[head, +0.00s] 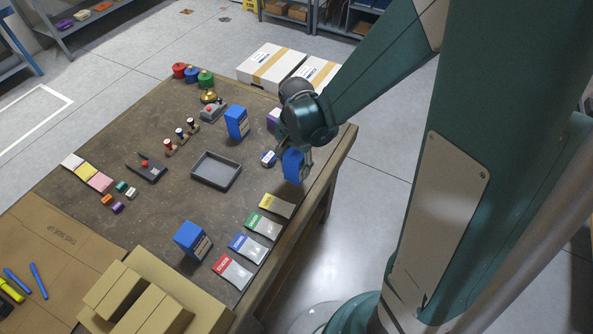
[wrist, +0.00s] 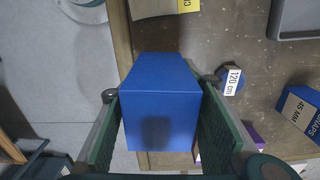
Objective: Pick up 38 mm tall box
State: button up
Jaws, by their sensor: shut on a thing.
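A plain blue box (head: 293,167) is between the jaws of my gripper (head: 301,158), near the right edge of the table. In the wrist view the box (wrist: 161,100) fills the space between the two green fingers, and my gripper is shut on it. No height marking shows on its visible faces. Whether its bottom touches the table is not clear. A box marked 45 MM (wrist: 302,112) lies to the right in the wrist view. Other blue boxes stand at the back (head: 237,122) and at the front (head: 190,240) of the table.
A grey tray (head: 216,184) sits mid-table. A round thing labelled 120 cm (wrist: 229,82) is close to the right finger. Coloured bags (head: 263,225) line the right side, and cardboard boxes (head: 130,300) fill the front. Open floor lies beyond the right edge.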

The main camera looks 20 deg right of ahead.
aim_at(296, 152)
jog(key=shift+r+p, duration=0.4)
jog(key=shift+r, duration=2)
